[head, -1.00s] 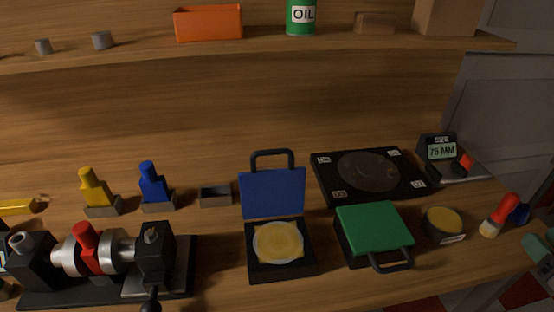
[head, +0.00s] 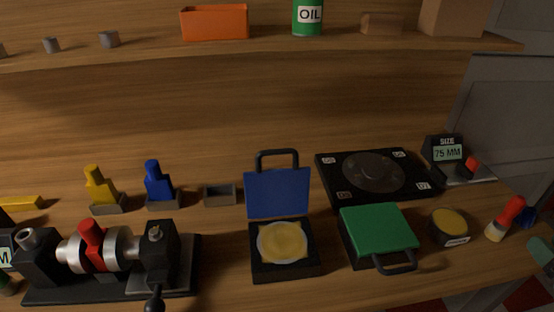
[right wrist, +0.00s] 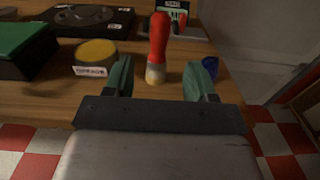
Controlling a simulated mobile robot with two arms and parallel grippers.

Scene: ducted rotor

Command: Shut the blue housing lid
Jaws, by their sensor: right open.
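The blue housing lid (head: 277,193) stands upright and open at the back of its black housing (head: 285,270) in the head view. Its dark handle (head: 277,156) points up. A yellow round piece (head: 283,242) on a pale disc lies in the open housing. My right gripper (right wrist: 161,84) is open and empty in the right wrist view, with green fingertips. Beyond its fingers stands a brush with a red handle (right wrist: 159,37). A bit of my right gripper also shows at the right edge of the head view (head: 541,251), far right of the blue lid. My left gripper is not in view.
A shut green-lidded housing (head: 379,230) stands just right of the blue one. A lathe-like machine (head: 110,264) is at the left. A black plate (head: 372,176) lies behind, and a round yellow tin (head: 449,226) is right. A shelf (head: 260,48) runs above.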

